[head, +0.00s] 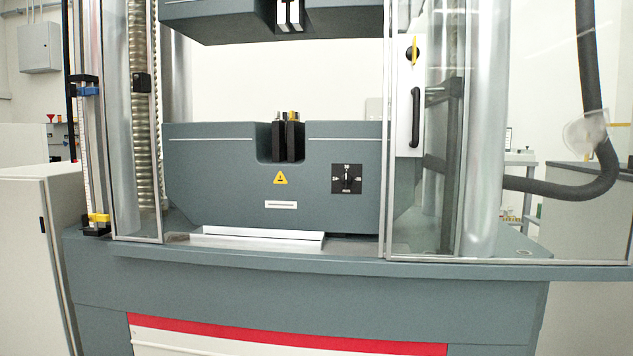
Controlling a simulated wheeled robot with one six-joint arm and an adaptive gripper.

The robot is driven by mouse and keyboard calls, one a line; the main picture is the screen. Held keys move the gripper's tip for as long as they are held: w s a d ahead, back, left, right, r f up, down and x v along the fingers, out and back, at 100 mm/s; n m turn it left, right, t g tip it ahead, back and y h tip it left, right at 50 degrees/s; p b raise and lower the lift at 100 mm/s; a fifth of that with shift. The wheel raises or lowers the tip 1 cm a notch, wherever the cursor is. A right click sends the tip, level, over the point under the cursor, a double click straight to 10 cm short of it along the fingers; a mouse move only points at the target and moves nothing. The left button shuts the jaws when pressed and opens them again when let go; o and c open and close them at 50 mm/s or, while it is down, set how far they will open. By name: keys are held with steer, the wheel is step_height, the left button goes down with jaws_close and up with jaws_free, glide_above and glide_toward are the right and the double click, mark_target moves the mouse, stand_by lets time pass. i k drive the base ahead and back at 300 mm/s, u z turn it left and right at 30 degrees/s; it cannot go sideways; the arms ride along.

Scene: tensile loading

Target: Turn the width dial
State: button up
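The width dial (347,179) is a small black square plate with a round knob and white markings. It sits on the front of the grey lower crosshead (220,185) of the testing machine, right of a yellow warning triangle. The knob's pointer appears roughly upright, but the markings are too small to read surely. Nothing touches the dial. My gripper is not in view.
Clear guard panels stand at the left (137,120) and right (510,130), with an open gap in front of the dial. A black handle (415,117) is on the right panel's frame. A white tray (258,239) lies below the crosshead. Black jaws (288,141) stand above.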

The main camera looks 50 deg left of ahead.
mark_target(346, 179)
steer(key=u, duration=0.45)
steer(key=i, duration=0.35)
steer(key=u, duration=1.2)
steer(key=k, duration=0.35)
steer(key=z, duration=0.15)
steer(key=i, duration=0.8)
steer(key=z, duration=0.1)
